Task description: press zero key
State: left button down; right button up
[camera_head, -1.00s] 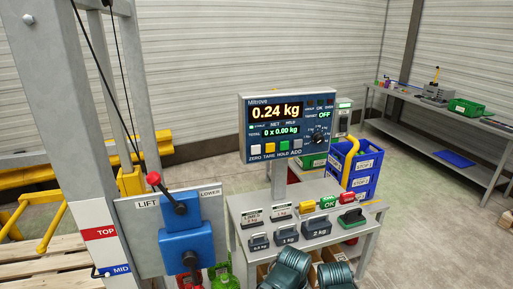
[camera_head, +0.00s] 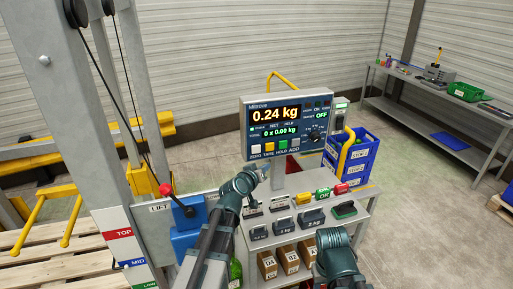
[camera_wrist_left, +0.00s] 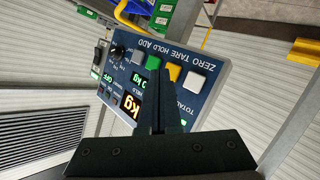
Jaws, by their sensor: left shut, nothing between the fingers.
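The weighing indicator (camera_head: 318,148) is a dark blue panel on a post, showing 0.24 kg. The zero key (camera_head: 256,149) is the white key at the left end of its key row, above the word ZERO. It also shows in the left wrist view (camera_wrist_left: 192,82). My left gripper (camera_head: 263,168) is just below the panel's lower left edge in the head view. In the wrist view its shut, empty fingers (camera_wrist_left: 158,102) point toward the panel and cover part of it. I cannot tell whether they touch it. My right gripper does not show; only part of my right arm is visible.
Orange, green and grey keys sit right of the zero key. Below stands a bench (camera_head: 373,192) with several weights and coloured buttons. The lift control box (camera_head: 187,228) is close left of my left arm. Blue bins (camera_head: 350,160) stand behind.

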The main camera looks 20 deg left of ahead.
aim_at(260, 150)
pick_arm(q)
jog(key=shift+w, duration=0.1)
jog(key=shift+w+a, duration=0.8)
jog(key=shift+w, duration=0.4)
jog(key=shift+w+a, duration=0.85)
jog(key=shift+w, duration=0.3)
jog(key=shift+w+a, duration=0.8)
jog(key=shift+w, duration=0.4)
jog(key=shift+w+a, duration=0.2)
jog(key=shift+w, duration=0.15)
jog(key=shift+w+a, duration=0.25)
jog(key=shift+w, duration=0.05)
dwell(0.5)
jog(key=shift+s, duration=0.1)
jog(key=shift+s+d, duration=0.5)
jog(key=shift+s, duration=0.1)
